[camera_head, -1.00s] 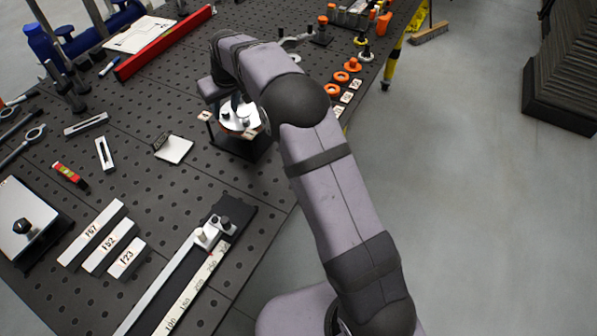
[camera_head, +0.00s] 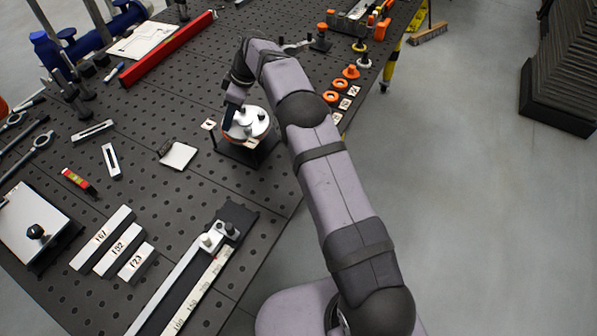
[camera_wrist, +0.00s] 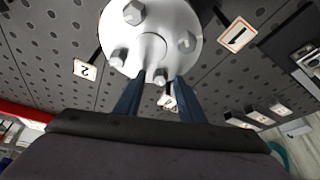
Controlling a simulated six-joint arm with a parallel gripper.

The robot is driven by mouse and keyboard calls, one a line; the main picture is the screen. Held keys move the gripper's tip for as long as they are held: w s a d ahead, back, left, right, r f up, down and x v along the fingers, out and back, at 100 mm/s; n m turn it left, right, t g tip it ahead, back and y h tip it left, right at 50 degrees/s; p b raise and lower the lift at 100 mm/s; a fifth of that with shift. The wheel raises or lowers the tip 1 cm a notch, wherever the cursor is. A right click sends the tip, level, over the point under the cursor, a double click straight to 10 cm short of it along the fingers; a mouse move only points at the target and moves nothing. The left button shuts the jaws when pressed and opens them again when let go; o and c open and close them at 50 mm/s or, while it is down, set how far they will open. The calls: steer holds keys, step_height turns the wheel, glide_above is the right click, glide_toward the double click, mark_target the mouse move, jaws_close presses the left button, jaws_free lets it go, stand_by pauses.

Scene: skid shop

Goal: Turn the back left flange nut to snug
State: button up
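The round silver flange (camera_head: 262,130) sits on a dark stand on the perforated table, below my wrist in the head view. The wrist view shows its pale face (camera_wrist: 165,25) with several hex nuts around a central disc. One nut (camera_wrist: 160,76) lies at the flange edge nearest my gripper. My gripper (camera_wrist: 157,82) is open, with its two blue-grey fingers on either side of that nut and visible gaps between. Contact and height cannot be told. In the head view the gripper (camera_head: 230,114) is at the flange's left side, its fingertips partly unclear.
Number cards lie around the flange: "1" (camera_wrist: 236,34), "2" (camera_wrist: 85,69) and another partly hidden between the fingers. A white square plate (camera_head: 179,155) lies left of the stand. Numbered bars (camera_head: 118,243) and a long scale fixture (camera_head: 187,285) lie nearer. Orange rings (camera_head: 331,97) lie to the right.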

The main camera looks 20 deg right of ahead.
steer(key=shift+r+n+g+p, duration=0.1)
steer(key=shift+n+g+p, duration=0.2)
steer(key=shift+n+p, duration=0.7)
steer(key=shift+w, duration=0.1)
steer(key=shift+s+d+r+m+h+b, duration=0.5)
steer(key=shift+s+d+r+m+b, duration=0.65)
steer(key=shift+s+d+r+m, duration=1.9)
steer(key=s+d+f+m+h+b, duration=0.1)
steer(key=s+d+m, duration=0.1)
steer(key=s, duration=0.9)
steer(key=s+d+f+m+g+h+b, duration=0.1)
steer(key=s+m, duration=0.4)
steer(key=s, duration=0.7)
steer(key=shift+s+d+f+h, duration=0.3)
steer(key=shift+d+f, duration=0.5)
steer(key=shift+d, duration=0.55)
steer(key=shift+w, duration=0.1)
